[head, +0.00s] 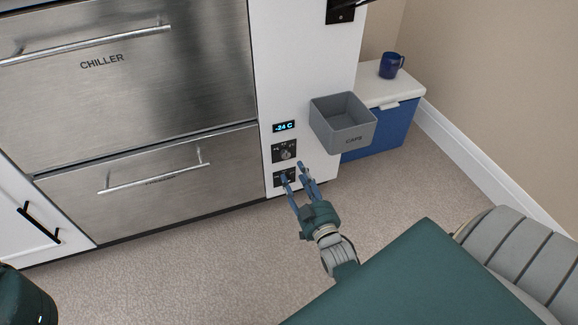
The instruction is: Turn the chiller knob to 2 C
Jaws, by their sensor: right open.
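The chiller knob (286,155) is a small round grey knob on a dark plate on the white panel, right of the steel drawers. A display (284,127) above it reads "-24 C" in blue. My right gripper (294,174) is open, its two blue fingers pointing up at the panel, just below the knob. They overlap a second dark plate (277,180) under the knob, partly hidden by the fingers. I cannot tell whether the fingers touch the panel. The upper drawer (130,110) is labelled "CHILLER". My left gripper is not in view.
A grey open bin (343,122) sticks out from the panel, right of the knob. A blue chest with a pale lid (385,86) stands behind it, with a blue mug (391,65) on top. The lower drawer's handle (155,178) projects on the left. The floor in front is clear.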

